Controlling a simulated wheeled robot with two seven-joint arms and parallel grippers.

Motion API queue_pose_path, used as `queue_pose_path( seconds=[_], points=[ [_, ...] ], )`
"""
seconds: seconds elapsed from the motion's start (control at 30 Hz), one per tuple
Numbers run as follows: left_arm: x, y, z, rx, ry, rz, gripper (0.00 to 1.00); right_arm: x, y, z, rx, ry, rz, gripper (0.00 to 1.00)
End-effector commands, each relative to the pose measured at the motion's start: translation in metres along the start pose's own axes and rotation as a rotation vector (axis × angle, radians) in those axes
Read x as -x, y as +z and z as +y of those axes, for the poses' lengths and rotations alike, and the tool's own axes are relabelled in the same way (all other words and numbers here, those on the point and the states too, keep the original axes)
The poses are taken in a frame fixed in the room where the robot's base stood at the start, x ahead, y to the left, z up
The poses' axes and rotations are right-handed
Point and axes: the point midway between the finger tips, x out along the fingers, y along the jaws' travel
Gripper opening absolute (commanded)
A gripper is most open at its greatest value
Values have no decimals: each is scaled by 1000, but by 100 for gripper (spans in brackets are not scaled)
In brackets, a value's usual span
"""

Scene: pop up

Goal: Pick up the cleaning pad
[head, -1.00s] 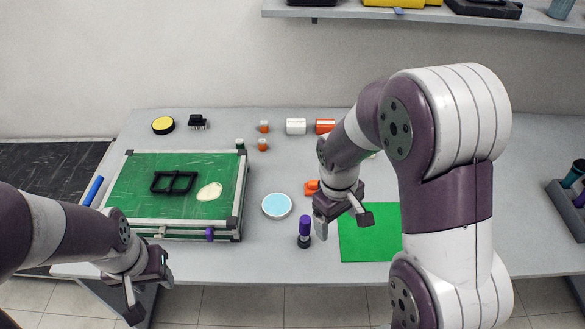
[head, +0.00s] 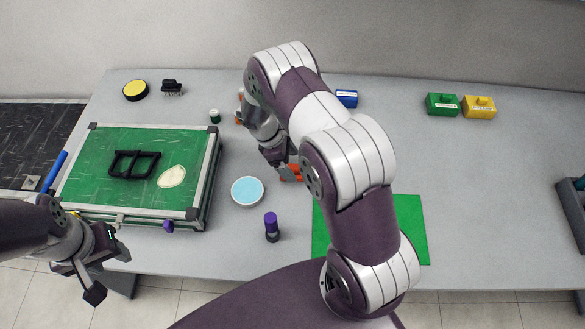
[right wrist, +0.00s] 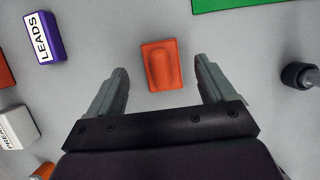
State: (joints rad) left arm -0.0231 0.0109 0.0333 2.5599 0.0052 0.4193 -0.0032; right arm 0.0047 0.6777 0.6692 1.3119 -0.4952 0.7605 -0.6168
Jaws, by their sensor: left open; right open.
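A small orange block with a raised rounded grip (right wrist: 162,66) lies on the table, and it also shows partly in the head view (head: 291,173); it seems to be the cleaning pad, though I cannot be sure. My right gripper (right wrist: 160,80) is open and empty. In the right wrist view the block lies between and just ahead of its fingertips, apart from both. In the head view the right gripper (head: 278,158) is beside the block and partly hides it. My left gripper (head: 108,272) is open and empty off the table's front left edge.
A light blue disc (head: 247,191) and a purple-topped cylinder (head: 271,228) stand nearby. A green mat (head: 408,228) lies right. A framed green board (head: 110,145) fills the left.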

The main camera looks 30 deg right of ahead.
Motion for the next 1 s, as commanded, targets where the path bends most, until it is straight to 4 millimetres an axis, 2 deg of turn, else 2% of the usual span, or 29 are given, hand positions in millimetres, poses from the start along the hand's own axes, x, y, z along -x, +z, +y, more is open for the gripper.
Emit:
queue_pose_path(
  seconds=[0.13, 0.37, 0.4, 0.47, 0.5, 0.57, 0.87, 1.0],
  points=[
    [3, 0, 0, 0, 0, 0, 47, -21, 0, 0, 0, 0, 1, 83],
    [3, 0, 0, 0, 0, 0, 47, -25, 0, 0, -1, 2, 2, 83],
    [3, 0, 0, 0, 0, 0, 47, -25, 0, 0, -1, 2, 2, 76],
    [3, 0, 0, 0, 0, 0, 47, -25, 0, 0, -1, 2, 2, 57],
    [3, 0, 0, 0, 0, 0, 47, -25, 0, 0, -1, 2, 2, 44],
    [3, 0, 0, 0, 0, 0, 47, -25, 0, 0, -1, 2, 2, 24],
    [3, 0, 0, 0, 0, 0, 47, -24, 0, 0, -1, 2, 2, 23],
    [2, 0, 0, 0, 0, 0, 47, -14, 4, 1, -2, 4, 3, 23]
  ],
)
